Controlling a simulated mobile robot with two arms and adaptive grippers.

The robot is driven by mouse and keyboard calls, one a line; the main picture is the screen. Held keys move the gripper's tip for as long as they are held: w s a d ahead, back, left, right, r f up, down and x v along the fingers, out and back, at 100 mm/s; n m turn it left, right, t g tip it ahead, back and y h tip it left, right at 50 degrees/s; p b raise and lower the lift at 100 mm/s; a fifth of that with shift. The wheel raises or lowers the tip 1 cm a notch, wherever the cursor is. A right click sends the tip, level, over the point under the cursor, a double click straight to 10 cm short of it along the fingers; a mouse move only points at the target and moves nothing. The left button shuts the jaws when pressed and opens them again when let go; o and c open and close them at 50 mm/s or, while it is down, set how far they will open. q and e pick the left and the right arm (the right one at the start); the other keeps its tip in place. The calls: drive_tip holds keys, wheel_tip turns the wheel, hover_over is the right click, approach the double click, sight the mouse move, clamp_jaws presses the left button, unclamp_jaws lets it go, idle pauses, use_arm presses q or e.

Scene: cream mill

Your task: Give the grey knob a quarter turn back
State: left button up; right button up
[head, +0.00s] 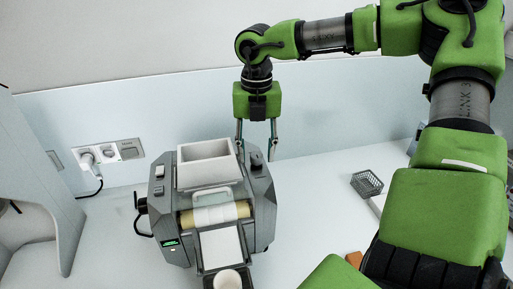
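The grey mill (259,205) stands on the white worktop, with a white hopper on top. A small dark grey knob (256,159) shows at its upper right; its turned position is too small to tell. My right gripper (257,156) comes down from above with its two fingers apart, one on each side of the knob in the picture. I cannot tell whether either fingertip touches it. My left gripper is out of view.
A white cup (228,280) stands at the mill's front. A plug with a black cord sits in the wall socket (87,160) at left. A wire basket (367,184) stands to the right. The worktop between mill and basket is clear.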

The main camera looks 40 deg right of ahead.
drive_tip(key=c, duration=1.1)
